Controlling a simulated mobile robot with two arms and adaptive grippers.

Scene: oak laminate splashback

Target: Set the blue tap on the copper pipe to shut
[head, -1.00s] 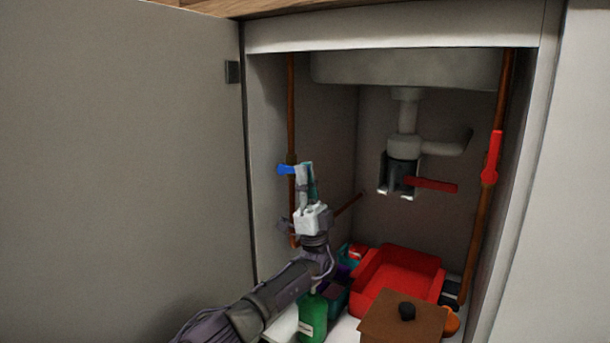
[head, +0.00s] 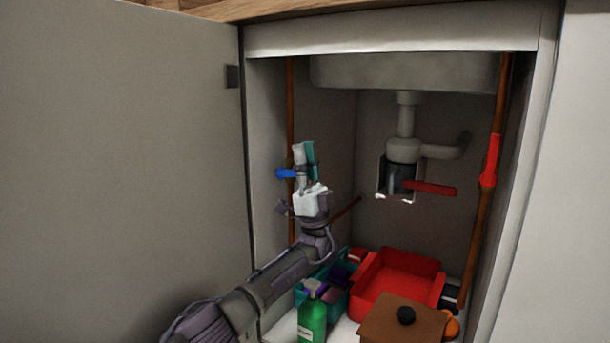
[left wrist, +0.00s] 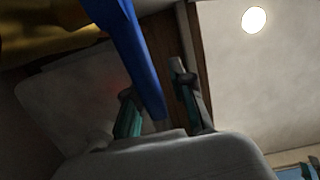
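The blue tap (head: 286,173) sits on the left copper pipe (head: 291,105). My left gripper (head: 305,154) is just right of the handle in the head view, fingers pointing up and in front of the pipe. In the left wrist view the blue handle (left wrist: 138,58) runs between the two spread fingers of the left gripper (left wrist: 160,108). It lies close to the left finger, with a gap to the right one; I cannot tell whether it touches. The tap's body is hidden behind my gripper.
A red tap (head: 489,162) sits on the right copper pipe (head: 478,240), its handle along the pipe. The sink drain (head: 404,150) hangs between. Below are a red tray (head: 372,308), a green bottle (head: 312,318) and a brown box (head: 395,328). The open door (head: 120,170) stands left.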

